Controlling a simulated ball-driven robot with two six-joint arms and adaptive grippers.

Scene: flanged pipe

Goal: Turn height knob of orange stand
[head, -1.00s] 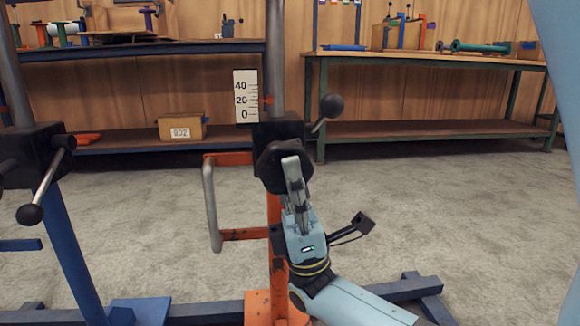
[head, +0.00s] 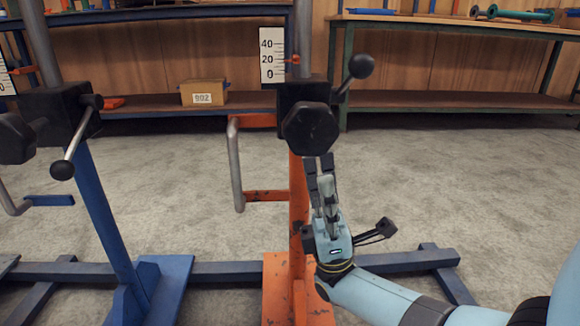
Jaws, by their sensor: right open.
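The orange stand (head: 298,210) stands upright right of centre in the head view. Its black height knob (head: 310,128) faces me on the front of a black clamp block. A scale plate (head: 272,55) marked 0, 20 and 40 stands above the block, with a small red pointer (head: 296,60) near 20. A lever with a black ball (head: 361,66) sticks out to the upper right. My right gripper (head: 320,166) is open and empty, just below the knob, its fingers pointing up, in front of the orange post. My left gripper is not in view.
A blue stand (head: 105,215) with its own black knob (head: 16,138) and ball lever is at the left. Blue floor beams (head: 215,271) join the bases. A cardboard box marked 902 (head: 203,93) sits on a shelf behind. Floor to the right is clear.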

